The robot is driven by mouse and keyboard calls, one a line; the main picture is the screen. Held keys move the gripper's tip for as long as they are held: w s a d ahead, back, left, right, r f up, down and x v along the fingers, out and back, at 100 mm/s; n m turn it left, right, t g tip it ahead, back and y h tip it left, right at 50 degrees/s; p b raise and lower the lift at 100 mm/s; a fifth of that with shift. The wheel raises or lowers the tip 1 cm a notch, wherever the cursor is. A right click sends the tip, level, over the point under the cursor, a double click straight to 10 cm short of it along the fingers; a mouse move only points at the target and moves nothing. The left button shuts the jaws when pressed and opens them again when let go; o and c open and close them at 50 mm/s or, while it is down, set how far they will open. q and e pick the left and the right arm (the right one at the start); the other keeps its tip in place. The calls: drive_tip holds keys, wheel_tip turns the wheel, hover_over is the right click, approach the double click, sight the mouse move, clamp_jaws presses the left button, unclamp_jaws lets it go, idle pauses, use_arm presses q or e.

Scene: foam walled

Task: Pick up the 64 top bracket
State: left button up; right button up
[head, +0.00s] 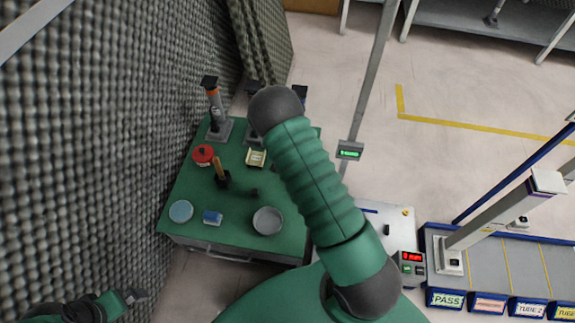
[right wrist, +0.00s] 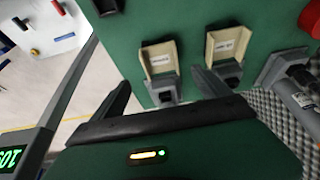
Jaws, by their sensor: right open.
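Two cream holders with small labels stand on the green table in the right wrist view: a left one (right wrist: 159,58) and a right one (right wrist: 229,44). Each has a dark grey piece at its near end. The label text is too small to read, so I cannot tell which is the 64 top bracket. In the head view one cream holder (head: 256,158) shows beside my right arm. My right gripper (right wrist: 164,90) is open and empty, its fingers spread on the near side of the holders; my arm hides it in the head view. My left gripper (head: 132,296) is at the lower left, away from the table, its jaws unclear.
The green table (head: 190,198) also holds a red round container (head: 203,155), a brush holder (head: 222,180), a blue box (head: 212,217), a grey dish (head: 267,220) and a grey stand (head: 219,128). Foam wall (head: 90,130) borders the left. A post with a green display (head: 349,151) stands right.

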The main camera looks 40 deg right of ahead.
drive_tip(key=x, duration=0.3)
drive_tip(key=shift+f+b, duration=0.2)
drive_tip(key=shift+b, duration=0.2)
drive_tip(key=b+x, duration=0.3)
drive_tip(key=x, duration=0.2)
drive_tip(key=shift+a, duration=0.1)
drive_tip(key=shift+w+f, duration=0.15)
drive_tip(key=shift+f, duration=0.05)
drive_tip(key=shift+r, duration=0.1)
drive_tip(key=c, duration=1.6)
